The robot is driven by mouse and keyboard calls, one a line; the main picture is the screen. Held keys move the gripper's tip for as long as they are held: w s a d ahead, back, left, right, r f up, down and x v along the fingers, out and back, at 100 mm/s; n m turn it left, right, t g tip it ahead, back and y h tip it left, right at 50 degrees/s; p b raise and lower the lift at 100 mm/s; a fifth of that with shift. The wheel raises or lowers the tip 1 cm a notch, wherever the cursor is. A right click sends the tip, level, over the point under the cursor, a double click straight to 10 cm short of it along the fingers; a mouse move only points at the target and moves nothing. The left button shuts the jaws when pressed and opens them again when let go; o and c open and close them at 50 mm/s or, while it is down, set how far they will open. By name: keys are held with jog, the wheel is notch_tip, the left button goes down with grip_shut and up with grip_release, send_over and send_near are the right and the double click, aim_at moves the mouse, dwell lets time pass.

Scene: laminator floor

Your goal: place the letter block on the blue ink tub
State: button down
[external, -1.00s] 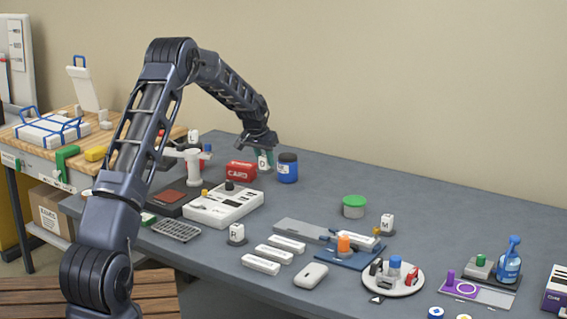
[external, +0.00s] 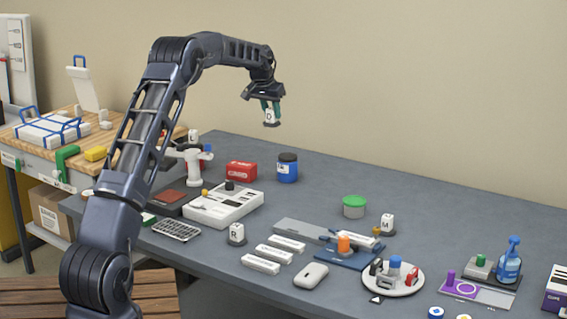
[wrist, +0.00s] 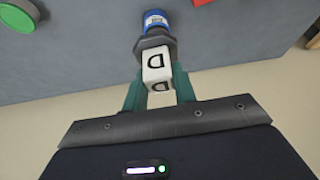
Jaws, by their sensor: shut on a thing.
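My gripper (external: 270,106) is shut on a white letter block (external: 269,115) marked D and holds it in the air above the far part of the table. The block also shows between the teal fingers in the wrist view (wrist: 156,68), with a dark grey base at its far end. The blue ink tub (external: 287,168), with a dark lid and white label, stands upright on the table, below and a little right of the block in the external view. In the wrist view the tub (wrist: 155,20) appears beyond the block, partly hidden by it.
A red CARD box (external: 241,171) stands just left of the tub. A green-lidded tub (external: 354,206) and letter blocks M (external: 387,223) and R (external: 236,233) stand nearer. The table right of the blue tub is clear.

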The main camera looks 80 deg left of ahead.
jog(key=w+a+r, duration=0.5)
send_over(288, 155)
notch_tip(288, 155, down, 18)
jog(key=shift+d+f, duration=0.1)
jog(key=shift+d, duration=0.05)
dwell(1.0)
jog(key=c, duration=1.1)
grip_release()
jog(key=shift+f, duration=0.15)
jog(key=v, duration=1.2)
